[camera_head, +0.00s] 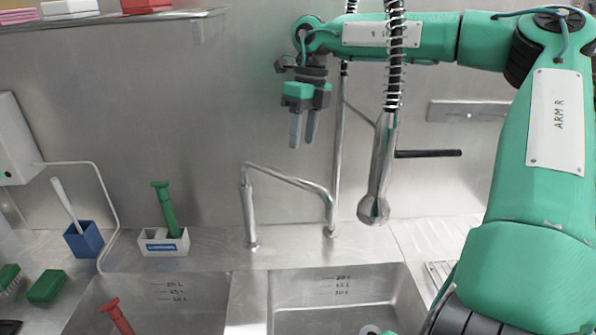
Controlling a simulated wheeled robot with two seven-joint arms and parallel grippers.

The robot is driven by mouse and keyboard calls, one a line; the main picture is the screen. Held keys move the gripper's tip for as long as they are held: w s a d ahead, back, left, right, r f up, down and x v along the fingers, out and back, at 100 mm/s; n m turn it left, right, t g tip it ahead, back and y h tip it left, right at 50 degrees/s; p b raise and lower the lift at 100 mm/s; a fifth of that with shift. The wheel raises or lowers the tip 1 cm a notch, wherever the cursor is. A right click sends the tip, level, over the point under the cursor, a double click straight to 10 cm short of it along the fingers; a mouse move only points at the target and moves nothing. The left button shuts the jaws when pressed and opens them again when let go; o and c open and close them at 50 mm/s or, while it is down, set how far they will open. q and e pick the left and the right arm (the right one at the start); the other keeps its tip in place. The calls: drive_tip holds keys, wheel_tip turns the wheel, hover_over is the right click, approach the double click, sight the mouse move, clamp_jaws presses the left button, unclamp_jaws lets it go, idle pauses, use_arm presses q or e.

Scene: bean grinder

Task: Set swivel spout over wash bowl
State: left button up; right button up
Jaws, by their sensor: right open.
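The swivel spout (288,181) is a bent bright metal tube behind the sink. A thicker upright stands at its left end. Its right end bends down near the tall riser pipe (338,150). Two basins show below it, a left basin (190,290) and a right basin (395,285). I cannot tell which one is the wash bowl. My right gripper (303,142) is open and empty, fingers pointing down, above the spout in the picture and apart from it. My left gripper is not in view.
A spring hose with a metal spray head (375,195) hangs right of my gripper, near a black lever (428,153). A green-handled tool (165,205) stands in a white holder (163,243). A blue cup (90,241) holds a white-handled brush. A red handle (117,317) rises at the left basin.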

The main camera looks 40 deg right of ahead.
drive_tip(key=f, duration=0.2)
drive_tip(key=a+f+p, duration=0.1)
drive_tip(key=f, duration=0.4)
drive_tip(key=shift+s+a+f, duration=0.15)
drive_tip(key=shift+a+f, duration=0.1)
drive_tip(key=shift+f, duration=0.05)
drive_tip(key=shift+a+f+p, duration=0.1)
drive_tip(key=shift+f+p, duration=0.2)
drive_tip(key=shift+f, duration=0.4)
clamp_jaws()
